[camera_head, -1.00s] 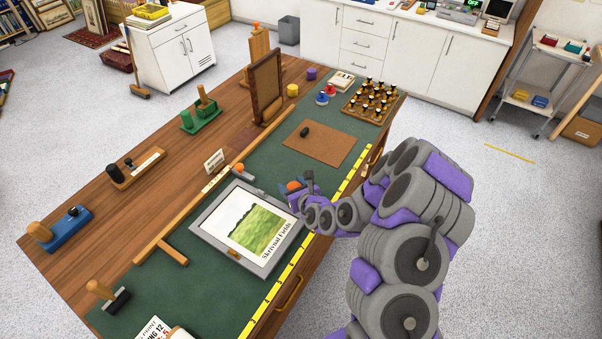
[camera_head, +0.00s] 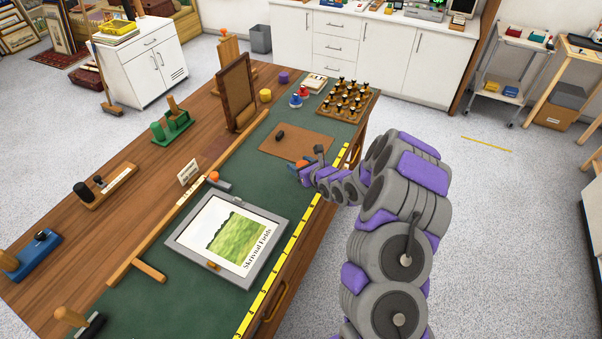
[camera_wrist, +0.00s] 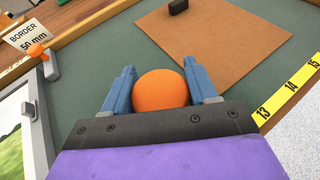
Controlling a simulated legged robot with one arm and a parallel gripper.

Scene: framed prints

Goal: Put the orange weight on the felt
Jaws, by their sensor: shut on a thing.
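The orange weight (camera_wrist: 160,90) sits between the two blue fingers of my gripper (camera_wrist: 161,88) in the wrist view, and the gripper is shut on it. In the head view the orange weight (camera_head: 302,164) shows at the end of my gripper (camera_head: 300,168), over the green mat beyond the framed print. The brown felt (camera_wrist: 225,35) lies ahead and to the right in the wrist view; in the head view the felt (camera_head: 297,143) lies just beyond my gripper. A small black block (camera_wrist: 178,6) rests on the felt. The underside of the weight is hidden.
A framed print (camera_head: 228,235) lies on the green mat (camera_head: 200,300) near my gripper. A yellow ruler strip (camera_head: 290,255) runs along the table edge. A sign (camera_wrist: 25,35) and a small orange-knobbed tool (camera_wrist: 45,60) are at left. A peg rack (camera_head: 348,98) stands beyond the felt.

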